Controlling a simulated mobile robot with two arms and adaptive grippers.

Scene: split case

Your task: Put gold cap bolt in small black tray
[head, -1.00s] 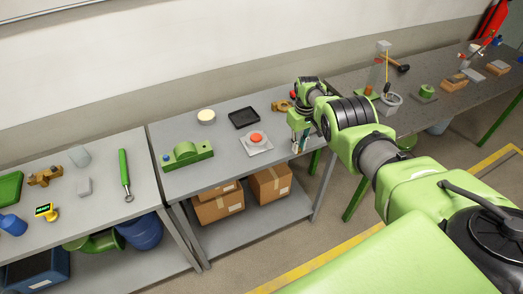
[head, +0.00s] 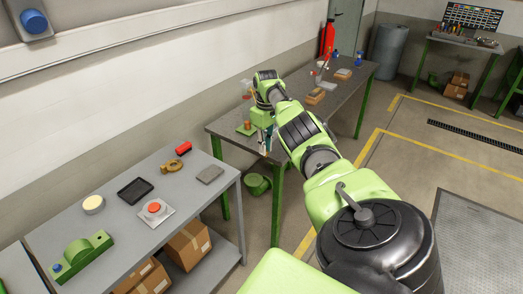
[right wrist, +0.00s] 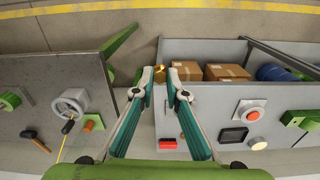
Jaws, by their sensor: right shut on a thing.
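The small black tray (head: 135,190) lies flat on the left grey table, and a dark square tray also shows in the right wrist view (right wrist: 232,136). My right gripper (head: 266,146) is off the near edge of the grey-topped table further right, away from the tray. In the right wrist view my right gripper (right wrist: 162,82) is shut on the gold cap bolt (right wrist: 159,74), a small gold piece between the fingertips. In the head view the bolt is too small to make out. My left gripper is not in view.
Around the tray are a cream disc (head: 93,204), a red button box (head: 155,211), a brass part (head: 173,165), a red block (head: 184,148) and a grey plate (head: 210,174). A green fixture (head: 81,256) stands at the near left. A gap separates the two tables.

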